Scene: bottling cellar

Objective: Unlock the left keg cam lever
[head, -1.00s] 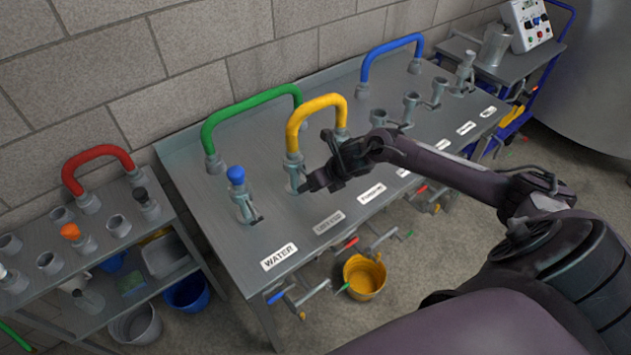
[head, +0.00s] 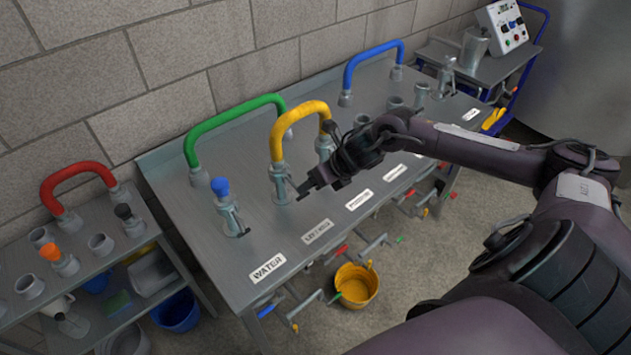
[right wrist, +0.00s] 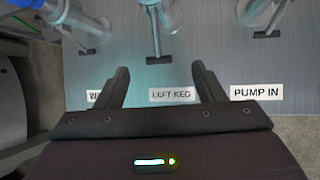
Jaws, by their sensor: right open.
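The left keg port (head: 281,182) is a grey fitting under the left end of the yellow hose (head: 276,135). Its cam lever (right wrist: 155,57) shows in the right wrist view as a dark T-shaped handle on a thin stem, ahead of and between my fingertips. The LEFT KEG label (right wrist: 170,95) lies between the fingers in that view. My right gripper (head: 304,190) is open and empty, just right of the port in the head view; it also shows in the right wrist view (right wrist: 160,80). I cannot tell whether it touches the lever. My left gripper is out of view.
The blue-capped water fitting (head: 226,205) stands to the left and the pump-in fitting (right wrist: 262,15) to the right. A green hose (head: 232,122) and blue hose (head: 372,60) arch behind. A yellow bucket (head: 356,285) stands below the table's front edge.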

